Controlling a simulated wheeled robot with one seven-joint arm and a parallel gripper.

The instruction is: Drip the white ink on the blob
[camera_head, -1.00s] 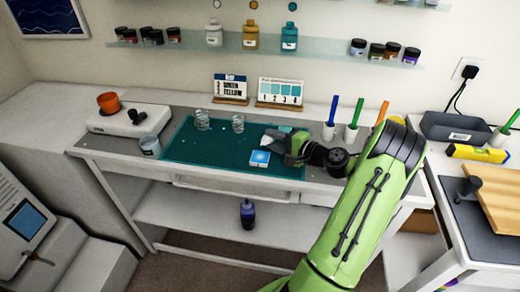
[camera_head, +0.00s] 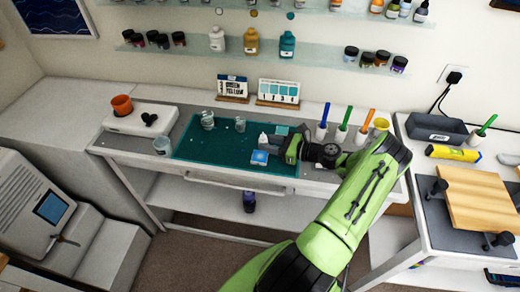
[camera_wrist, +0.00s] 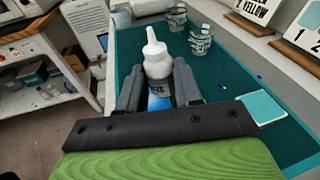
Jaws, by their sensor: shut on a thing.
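My gripper (camera_wrist: 158,88) is shut on a small white ink bottle (camera_wrist: 157,62) with a nozzle tip, held upright between the two grey fingers in the wrist view. In the head view my gripper (camera_head: 284,148) is over the right part of the teal mat (camera_head: 222,158), with the white bottle (camera_head: 263,141) at its left side. Two clear cups (camera_head: 208,119) (camera_head: 240,124) stand on the mat's far side.
Label cards (camera_head: 278,92) stand behind the mat. Blue, green and orange upright tools (camera_head: 343,126) stand to the right of my gripper.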

